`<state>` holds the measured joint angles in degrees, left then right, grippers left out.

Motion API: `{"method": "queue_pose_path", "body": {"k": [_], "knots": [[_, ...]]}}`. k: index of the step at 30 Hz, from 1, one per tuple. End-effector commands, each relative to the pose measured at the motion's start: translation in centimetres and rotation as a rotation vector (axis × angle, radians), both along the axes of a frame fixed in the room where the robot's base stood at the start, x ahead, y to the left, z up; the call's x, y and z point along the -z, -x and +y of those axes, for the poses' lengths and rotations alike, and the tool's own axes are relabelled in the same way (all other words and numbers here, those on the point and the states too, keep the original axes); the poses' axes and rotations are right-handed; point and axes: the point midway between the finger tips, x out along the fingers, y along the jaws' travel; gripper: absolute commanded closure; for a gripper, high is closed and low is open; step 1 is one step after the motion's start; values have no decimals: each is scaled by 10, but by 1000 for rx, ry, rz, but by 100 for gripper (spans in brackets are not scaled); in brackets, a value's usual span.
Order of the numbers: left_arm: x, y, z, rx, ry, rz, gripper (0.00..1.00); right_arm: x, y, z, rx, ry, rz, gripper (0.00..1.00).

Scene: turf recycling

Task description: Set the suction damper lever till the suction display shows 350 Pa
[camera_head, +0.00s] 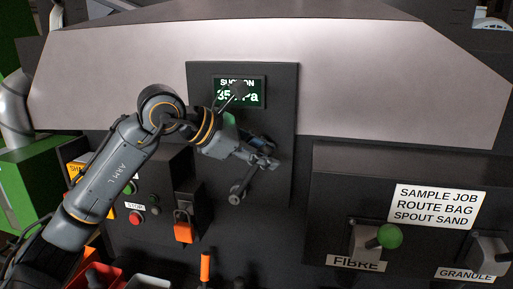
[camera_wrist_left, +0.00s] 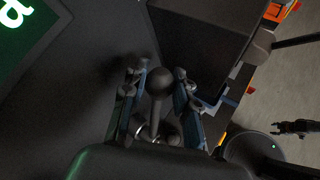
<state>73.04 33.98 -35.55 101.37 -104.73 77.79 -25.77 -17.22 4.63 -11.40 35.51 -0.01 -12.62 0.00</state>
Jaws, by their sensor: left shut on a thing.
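The suction display (camera_head: 239,92) is a green-lit screen on a dark panel. It reads "35", then a character hidden behind a dark part of my arm, then "Pa". The suction damper lever (camera_head: 238,190) is on the panel below the display. My left gripper (camera_head: 262,160) is shut on the lever's upper end. In the left wrist view, the fingers of my left gripper (camera_wrist_left: 160,95) stand on both sides of the dark ball knob of the lever (camera_wrist_left: 158,80). A corner of the display (camera_wrist_left: 25,40) shows at upper left there. My right gripper is not clearly visible.
A control box with a red button (camera_head: 137,217) and an orange-tagged switch (camera_head: 184,232) stands below my left arm.

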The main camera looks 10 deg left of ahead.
Motion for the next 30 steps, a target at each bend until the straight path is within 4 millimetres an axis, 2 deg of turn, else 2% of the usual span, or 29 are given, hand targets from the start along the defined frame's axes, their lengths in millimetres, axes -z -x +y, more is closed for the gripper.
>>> {"method": "queue_pose_path", "body": {"k": [15,16,18,19,30], "knots": [[1,0,-3,1,-21,-1,100,0,0,4,0,-5,-1,60],[1,0,-3,1,-21,-1,65,0,0,4,0,-5,-1,60],[1,0,-3,2,-21,-1,51,0,0,4,0,-5,-1,60],[1,0,-3,2,-21,-1,47,0,0,4,0,-5,-1,60],[-2,3,1,0,-19,-3,47,0,-2,-3,-2,4,-3,60]]}}
